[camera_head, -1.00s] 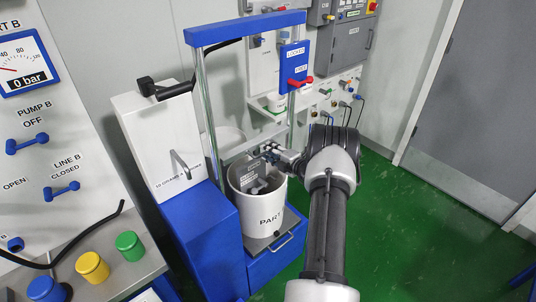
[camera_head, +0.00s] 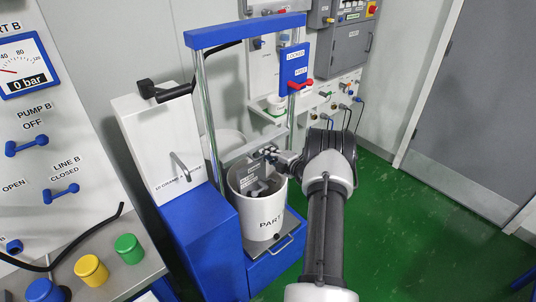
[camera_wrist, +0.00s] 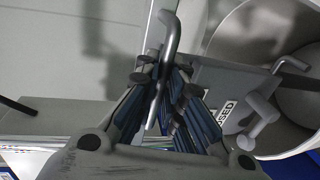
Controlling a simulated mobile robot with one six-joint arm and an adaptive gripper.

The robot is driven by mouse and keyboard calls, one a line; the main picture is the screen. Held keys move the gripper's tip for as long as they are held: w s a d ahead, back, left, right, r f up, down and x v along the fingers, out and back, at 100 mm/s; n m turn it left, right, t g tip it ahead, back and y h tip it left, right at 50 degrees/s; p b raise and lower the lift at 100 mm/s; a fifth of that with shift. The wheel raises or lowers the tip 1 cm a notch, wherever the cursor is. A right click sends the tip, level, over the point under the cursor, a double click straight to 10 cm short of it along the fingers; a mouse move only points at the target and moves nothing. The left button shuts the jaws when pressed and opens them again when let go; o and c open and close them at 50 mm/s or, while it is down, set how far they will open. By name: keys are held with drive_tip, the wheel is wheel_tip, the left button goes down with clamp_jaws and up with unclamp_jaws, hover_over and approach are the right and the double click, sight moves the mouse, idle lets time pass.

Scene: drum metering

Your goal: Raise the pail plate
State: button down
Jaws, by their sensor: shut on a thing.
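A white pail (camera_head: 260,212) marked PART stands on the front of a blue stand under a blue-topped frame (camera_head: 245,29). Grey block-like parts (camera_head: 249,175) show inside its mouth; I cannot tell the plate itself apart there. My gripper (camera_head: 272,154) is at the pail's back rim. In the wrist view my gripper (camera_wrist: 158,98) is shut on a bent grey rod handle (camera_wrist: 171,35), which stands between the blue-grey fingers. Next to the fingers is a grey block with a label ending in USED (camera_wrist: 223,115). The handle's far end is partly hidden.
A blue plate with LOCKED and FREE labels and a red lever (camera_head: 300,85) is on the frame's right post. A white box (camera_head: 160,150) with a black handle stands left. A gauge panel (camera_head: 40,130) is at far left. Green floor (camera_head: 385,240) is clear at right.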

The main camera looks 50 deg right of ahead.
idle(0.5)
wheel_tip(320, 180, up, 36)
drive_tip(key=p, duration=2.1)
drive_tip(key=shift+p, duration=0.4)
drive_tip(key=c, duration=1.9)
unclamp_jaws()
drive_tip(key=shift+s+r, duration=0.1)
drive_tip(key=shift+s, duration=0.05)
drive_tip(key=shift+o, duration=1)
drive_tip(key=v, duration=1.1)
drive_tip(key=shift+s, duration=0.4)
drive_tip(key=shift+a, duration=0.15)
